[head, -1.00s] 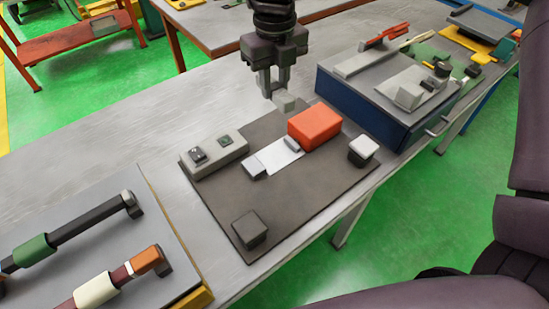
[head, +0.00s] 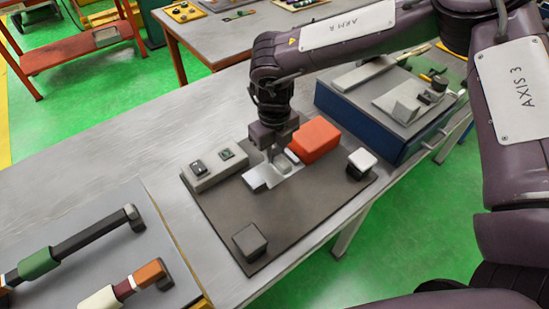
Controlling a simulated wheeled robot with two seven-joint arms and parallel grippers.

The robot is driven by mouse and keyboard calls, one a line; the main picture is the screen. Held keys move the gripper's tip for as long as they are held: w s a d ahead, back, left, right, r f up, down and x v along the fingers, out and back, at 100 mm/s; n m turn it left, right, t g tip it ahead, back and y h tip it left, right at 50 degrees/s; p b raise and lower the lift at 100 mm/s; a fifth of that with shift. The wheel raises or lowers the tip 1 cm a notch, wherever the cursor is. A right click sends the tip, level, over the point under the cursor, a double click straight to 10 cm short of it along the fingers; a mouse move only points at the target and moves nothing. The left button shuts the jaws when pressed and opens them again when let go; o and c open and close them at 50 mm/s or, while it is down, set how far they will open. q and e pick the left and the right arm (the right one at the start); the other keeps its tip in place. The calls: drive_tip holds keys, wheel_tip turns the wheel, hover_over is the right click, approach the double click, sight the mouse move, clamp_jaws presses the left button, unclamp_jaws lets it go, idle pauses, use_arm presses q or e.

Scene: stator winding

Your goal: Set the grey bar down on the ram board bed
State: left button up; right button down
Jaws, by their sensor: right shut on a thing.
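My right gripper (head: 271,157) reaches down over the dark board and is shut on a small light grey piece, the grey bar (head: 264,174). The bar is low at the pale bed plate (head: 288,174), beside the orange block; I cannot tell whether it touches the plate. The fingers and wrist hide much of the bar. The bed plate lies in the middle of the dark ram board (head: 235,210), with small grey end pieces. My left gripper is out of view.
An orange block (head: 315,139) stands just right of the gripper. A grey button box (head: 219,168) stands to the left. A pale-topped post (head: 361,162) and a dark post (head: 250,242) stand on the board. A blue cabinet (head: 360,117) is at the right.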

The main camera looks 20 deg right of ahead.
sight(275, 153)
wheel_tip(275, 153, down, 4)
drive_tip(key=shift+r+p, duration=0.2)
drive_tip(key=shift+p, duration=0.1)
drive_tip(key=shift+f, duration=0.2)
drive_tip(key=c, duration=1.2)
unclamp_jaws()
drive_tip(key=shift+f, duration=0.1)
drive_tip(key=shift+o, duration=0.2)
